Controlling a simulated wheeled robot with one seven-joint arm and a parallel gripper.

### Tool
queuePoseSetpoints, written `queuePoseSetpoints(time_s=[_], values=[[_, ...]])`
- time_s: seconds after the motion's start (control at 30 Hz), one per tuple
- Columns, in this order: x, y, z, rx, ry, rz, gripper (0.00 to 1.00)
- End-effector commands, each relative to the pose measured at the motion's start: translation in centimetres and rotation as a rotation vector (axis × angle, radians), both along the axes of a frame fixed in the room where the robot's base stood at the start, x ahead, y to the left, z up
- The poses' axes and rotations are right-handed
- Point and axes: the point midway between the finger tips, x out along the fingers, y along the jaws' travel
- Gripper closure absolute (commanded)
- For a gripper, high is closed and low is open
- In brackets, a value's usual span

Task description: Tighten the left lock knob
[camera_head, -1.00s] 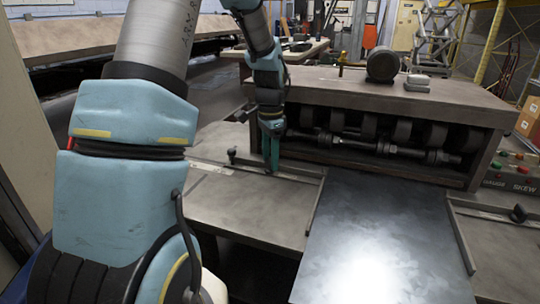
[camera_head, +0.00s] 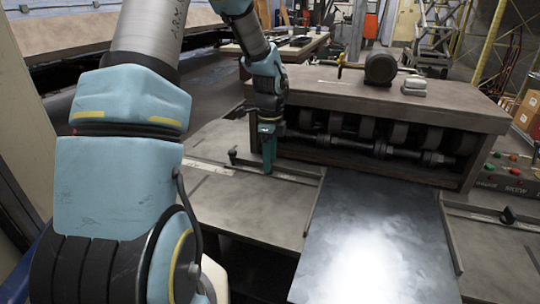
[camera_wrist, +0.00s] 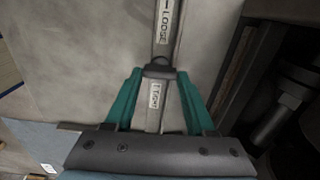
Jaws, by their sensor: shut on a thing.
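The left lock knob (camera_wrist: 160,69) is a small dark knob in the wrist view. It sits on a bar between a "LOOSE" label (camera_wrist: 165,22) and a second label that appears to read "TIGHT" (camera_wrist: 155,95). My gripper (camera_wrist: 160,76) has its teal fingers on either side of the knob and is shut on it. In the head view my gripper (camera_head: 267,170) points down at the left guide bar (camera_head: 294,177), and its fingers hide the knob there.
A shiny metal sheet (camera_head: 375,240) lies in the middle, right of the left table (camera_head: 240,205). The roller machine (camera_head: 390,105) stands close behind my gripper. A dark knob (camera_head: 508,215) sits on the right guide bar. A control panel (camera_head: 512,172) is at far right.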

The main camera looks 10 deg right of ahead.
Motion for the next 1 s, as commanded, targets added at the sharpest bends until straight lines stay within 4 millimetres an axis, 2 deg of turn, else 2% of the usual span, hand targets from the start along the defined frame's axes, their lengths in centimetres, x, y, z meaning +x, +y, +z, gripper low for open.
queuePoseSetpoints(time_s=[0.63, 0.67, 0.9, 1.0], values=[[0.01, -0.09, 0.04, -0.001, -0.002, -0.048, 1.00], [0.01, -0.09, 0.04, -0.001, -0.002, -0.048, 0.42], [-0.01, -0.04, 0.02, 0.000, -0.001, -0.046, 0.15], [-0.01, -0.03, 0.01, 0.000, -0.001, -0.046, 0.15]])
